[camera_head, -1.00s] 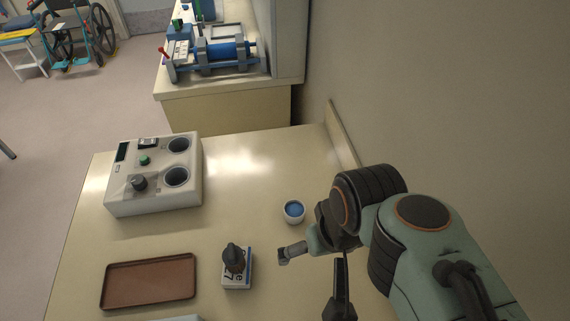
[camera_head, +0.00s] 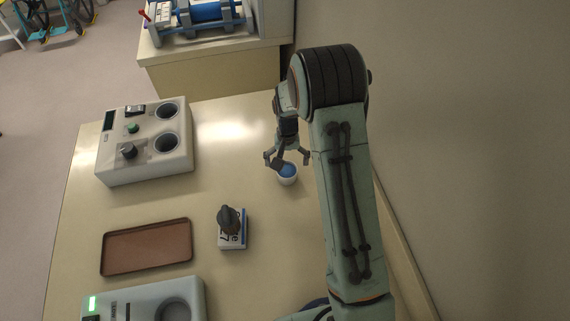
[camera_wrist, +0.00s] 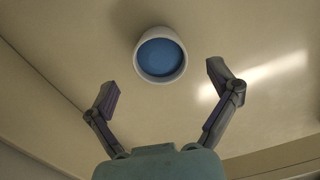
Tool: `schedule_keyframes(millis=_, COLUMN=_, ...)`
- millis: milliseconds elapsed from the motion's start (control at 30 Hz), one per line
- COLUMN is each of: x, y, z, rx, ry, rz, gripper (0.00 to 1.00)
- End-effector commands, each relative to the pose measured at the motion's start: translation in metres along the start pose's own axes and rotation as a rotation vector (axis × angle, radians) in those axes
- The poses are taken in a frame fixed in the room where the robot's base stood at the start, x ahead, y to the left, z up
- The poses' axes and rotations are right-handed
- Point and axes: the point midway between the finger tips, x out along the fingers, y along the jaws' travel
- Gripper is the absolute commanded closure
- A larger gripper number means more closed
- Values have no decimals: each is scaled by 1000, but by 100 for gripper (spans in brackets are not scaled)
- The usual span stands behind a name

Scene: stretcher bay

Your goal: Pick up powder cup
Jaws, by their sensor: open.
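The powder cup (camera_head: 288,176) is a small white cup with blue contents, standing upright on the cream table right of the middle. It also shows in the wrist view (camera_wrist: 160,55), seen from above, ahead of the two fingers. My gripper (camera_head: 288,160) is open and empty, with its fingers spread above and close to the cup in the head view. In the wrist view my gripper (camera_wrist: 163,88) has its fingertips apart on either side, and the cup lies just beyond the gap between them. I see no contact with the cup.
A white device with two round wells (camera_head: 113,166) stands at the left, with a brown tray (camera_head: 147,268) nearer. A dark-topped object on a labelled box (camera_head: 233,242) stands mid-table. Another device (camera_head: 140,300) is at the front. A wall runs along the right.

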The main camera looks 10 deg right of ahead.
Motion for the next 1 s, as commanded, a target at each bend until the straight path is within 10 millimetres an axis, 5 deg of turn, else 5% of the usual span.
schedule_keyframes(millis=300, x=46, y=0, z=0, rx=0, ry=-1, rz=0, gripper=12)
schedule_keyframes(millis=633, x=52, y=0, z=0, rx=0, ry=1, rz=-1, gripper=12)
schedule_keyframes(millis=833, x=52, y=0, z=0, rx=-1, ry=1, rz=-1, gripper=71)
schedule_keyframes(millis=1000, x=52, y=0, z=0, rx=-1, ry=1, rz=-1, gripper=77)
